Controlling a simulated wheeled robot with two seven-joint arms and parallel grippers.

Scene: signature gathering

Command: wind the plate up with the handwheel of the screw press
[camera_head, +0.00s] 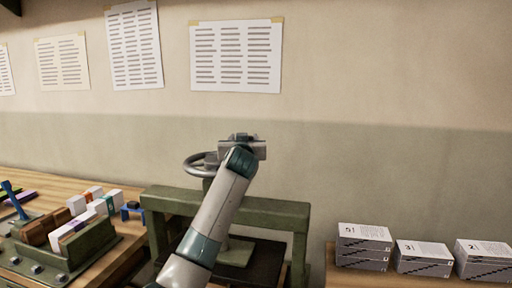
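The green screw press (275,208) stands at the centre, with a crossbeam on two posts. Its grey handwheel (192,166) sits above the beam; only the left part of its rim shows, and the rest is behind my arm. A green plate (238,253) shows low inside the frame, partly hidden by my arm; its gap to what lies below is unclear. My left arm reaches up from the lower left, across the press. My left gripper (246,145) is at the handwheel; its fingers cannot be made out, nor whether they touch the rim. My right gripper is out of view.
A green rack (66,258) with blocks stands on the wooden table (50,187) at left, near several small boxes. Three paper stacks (363,245) (423,257) (484,260) lie on the surface at right. Printed sheets (236,55) hang on the wall behind.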

